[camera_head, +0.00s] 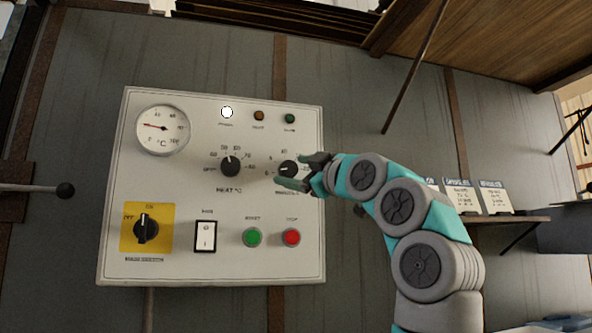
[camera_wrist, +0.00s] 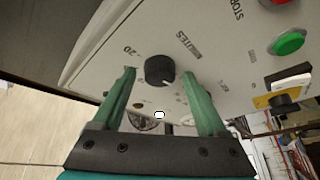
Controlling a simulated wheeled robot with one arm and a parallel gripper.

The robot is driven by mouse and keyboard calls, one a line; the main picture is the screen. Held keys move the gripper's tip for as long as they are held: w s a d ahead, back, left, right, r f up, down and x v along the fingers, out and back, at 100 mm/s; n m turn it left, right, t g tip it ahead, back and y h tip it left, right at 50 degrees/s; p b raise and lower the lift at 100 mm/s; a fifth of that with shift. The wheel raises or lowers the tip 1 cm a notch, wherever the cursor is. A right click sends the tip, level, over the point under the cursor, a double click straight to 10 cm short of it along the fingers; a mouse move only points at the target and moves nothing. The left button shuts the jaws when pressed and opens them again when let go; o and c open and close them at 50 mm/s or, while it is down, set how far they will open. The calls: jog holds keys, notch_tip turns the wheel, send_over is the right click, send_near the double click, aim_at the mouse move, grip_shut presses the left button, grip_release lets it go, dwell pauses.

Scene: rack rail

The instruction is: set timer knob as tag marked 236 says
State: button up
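The timer knob (camera_head: 288,168) is black and round, on the right of a white control panel (camera_head: 190,272). My gripper (camera_head: 293,170) is at this knob, with one finger above it and one below in the head view. In the wrist view the knob (camera_wrist: 159,69) sits between the two green fingers, with a gap on each side. The gripper is open and not closed on the knob. The knob's pointer is too small to read surely. White tags (camera_head: 463,198) stand on a shelf at right; their numbers cannot be read, and one is partly hidden by my arm.
The panel also bears a heat knob (camera_head: 230,166), a dial gauge (camera_head: 162,130), a yellow-backed rotary switch (camera_head: 145,228), a rocker switch (camera_head: 205,236), a green button (camera_head: 252,237) and a red button (camera_head: 291,237). A lit white lamp (camera_head: 227,112) is at the top.

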grip_shut()
dwell(0.4)
